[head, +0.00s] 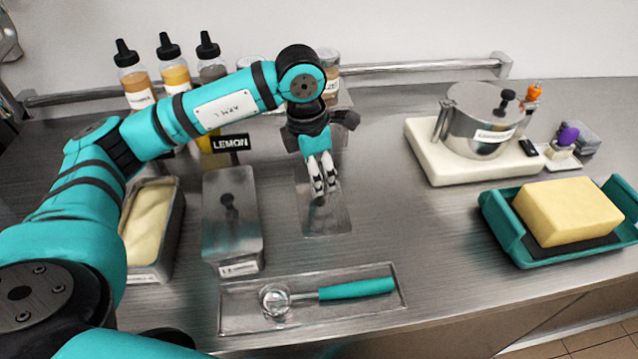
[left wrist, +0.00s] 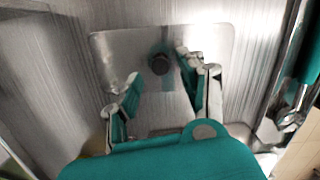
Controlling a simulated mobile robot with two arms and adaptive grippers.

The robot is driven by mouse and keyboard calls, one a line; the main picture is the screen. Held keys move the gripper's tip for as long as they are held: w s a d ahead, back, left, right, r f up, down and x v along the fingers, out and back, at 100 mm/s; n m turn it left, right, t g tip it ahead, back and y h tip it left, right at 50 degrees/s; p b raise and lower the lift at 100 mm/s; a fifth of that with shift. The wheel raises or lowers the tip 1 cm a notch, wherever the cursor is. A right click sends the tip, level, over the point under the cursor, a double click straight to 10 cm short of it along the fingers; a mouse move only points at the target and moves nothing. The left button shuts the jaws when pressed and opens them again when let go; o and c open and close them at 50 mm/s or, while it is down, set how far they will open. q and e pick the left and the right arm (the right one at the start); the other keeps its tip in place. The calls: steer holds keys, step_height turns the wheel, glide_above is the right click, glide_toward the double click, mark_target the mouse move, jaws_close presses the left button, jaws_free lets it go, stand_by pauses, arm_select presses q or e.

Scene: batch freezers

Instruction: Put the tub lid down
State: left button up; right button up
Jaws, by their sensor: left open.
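The tub lid (head: 332,222) is a flat metal plate with a dark knob (head: 320,201), lying on the steel counter. In the left wrist view the lid (left wrist: 112,52) and its round knob (left wrist: 159,64) show below my fingers. My left gripper (head: 322,180) points down over the lid and is open. Its fingertips (left wrist: 162,76) are apart on either side of the knob. An open tub of pale cream (head: 150,222) stands at the left. Beside it stands a covered metal tub (head: 230,240) with a knob on its lid. My right gripper is not in view.
A tray (head: 312,323) with a teal-handled scoop (head: 355,288) lies at the front. Squeeze bottles (head: 175,78) and a LEMON sign (head: 230,143) stand behind. At right are a steel pot (head: 475,128) on a white board and a teal tray (head: 500,226) with a yellow block (head: 570,212).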

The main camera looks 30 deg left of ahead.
arm_select(q)
step_height(320, 180, up, 9)
steer(key=shift+s+a+b, duration=0.35)
steer(key=shift+s+b, duration=0.05)
